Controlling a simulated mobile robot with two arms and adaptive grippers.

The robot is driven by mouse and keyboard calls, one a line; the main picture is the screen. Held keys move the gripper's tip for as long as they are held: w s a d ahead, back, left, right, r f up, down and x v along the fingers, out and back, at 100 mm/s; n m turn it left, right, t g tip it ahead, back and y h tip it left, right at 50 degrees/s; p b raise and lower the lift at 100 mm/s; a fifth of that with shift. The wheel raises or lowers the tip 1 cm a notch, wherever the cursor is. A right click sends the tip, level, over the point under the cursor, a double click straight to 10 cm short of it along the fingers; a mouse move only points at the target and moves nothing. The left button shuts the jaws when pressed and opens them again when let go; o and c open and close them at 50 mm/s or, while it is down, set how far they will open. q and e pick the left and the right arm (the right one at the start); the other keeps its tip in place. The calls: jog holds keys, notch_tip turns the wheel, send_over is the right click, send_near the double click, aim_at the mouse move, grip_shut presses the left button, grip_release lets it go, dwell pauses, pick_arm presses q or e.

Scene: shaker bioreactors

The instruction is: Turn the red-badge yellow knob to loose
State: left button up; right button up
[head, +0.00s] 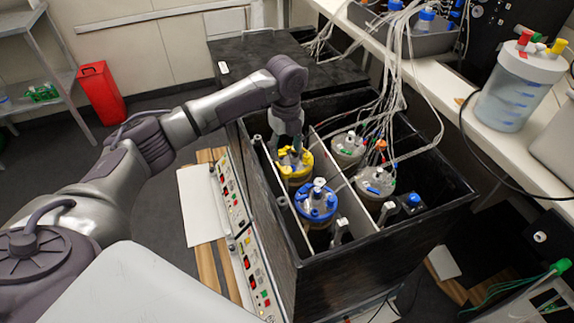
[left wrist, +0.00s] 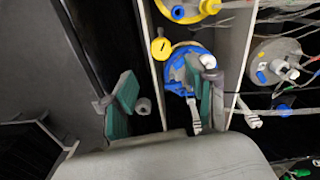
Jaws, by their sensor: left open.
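A yellow-lidded vessel (head: 297,172) sits in the black box, with its lid partly behind my left gripper (head: 290,151). The lid also shows at the top edge of the left wrist view (left wrist: 188,10). A small round yellow knob-like part (left wrist: 161,48) lies beside the blue-lidded vessel (left wrist: 187,68) in that view. I cannot make out a red badge on it. My left gripper (left wrist: 164,105) is open, with its two green pads apart and nothing held between them. A small grey knob (left wrist: 143,106) shows between the pads, at a depth I cannot tell. My right gripper is not in view.
The blue-lidded vessel (head: 316,206) stands in front of the yellow one. Two grey-lidded vessels (head: 376,183) stand to the right, with many tubes (head: 398,95) rising from them. Light dividers and the box's black front wall (head: 390,255) surround them. Control panels (head: 255,272) line the left side.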

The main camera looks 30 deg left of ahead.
aim_at(286, 170)
pick_arm(q)
notch_tip(286, 170, down, 7)
jog(key=shift+w+f, duration=0.1)
jog(key=shift+f, duration=0.3)
jog(key=shift+c, duration=0.5)
grip_shut()
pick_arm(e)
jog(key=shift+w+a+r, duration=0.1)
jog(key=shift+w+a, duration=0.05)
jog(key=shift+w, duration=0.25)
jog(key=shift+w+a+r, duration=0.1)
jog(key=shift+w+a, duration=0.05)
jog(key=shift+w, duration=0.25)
